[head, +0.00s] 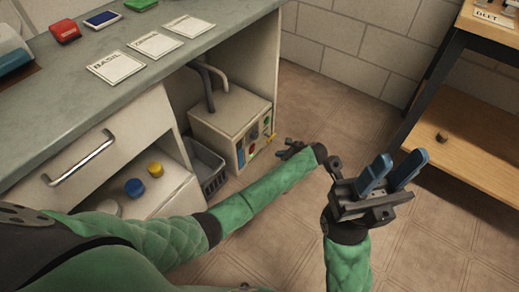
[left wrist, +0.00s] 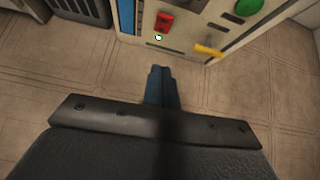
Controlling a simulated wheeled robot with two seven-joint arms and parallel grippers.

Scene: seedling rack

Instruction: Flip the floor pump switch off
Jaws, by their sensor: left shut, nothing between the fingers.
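The pump is a beige box (head: 229,115) on the floor under the bench, with a control panel on its right-hand face. In the left wrist view the panel (left wrist: 190,37) carries a red switch (left wrist: 165,22), a small pale green lamp (left wrist: 158,38) just below it, a yellow lever (left wrist: 208,50) and a green button (left wrist: 247,7). My left gripper (left wrist: 160,70) is shut and empty, its blue fingertips below the red switch and apart from it in the picture. In the head view my left gripper (head: 287,150) is low, right of the panel. My right gripper (head: 405,157) is open and empty.
A grey crate (head: 209,170) stands beside the pump. Pipes (head: 209,85) rise from the pump's top. The bench (head: 120,60) with seed cards overhangs at left; an open drawer holds yellow and blue caps. A wooden shelf (head: 470,135) is at right. Floor between is clear.

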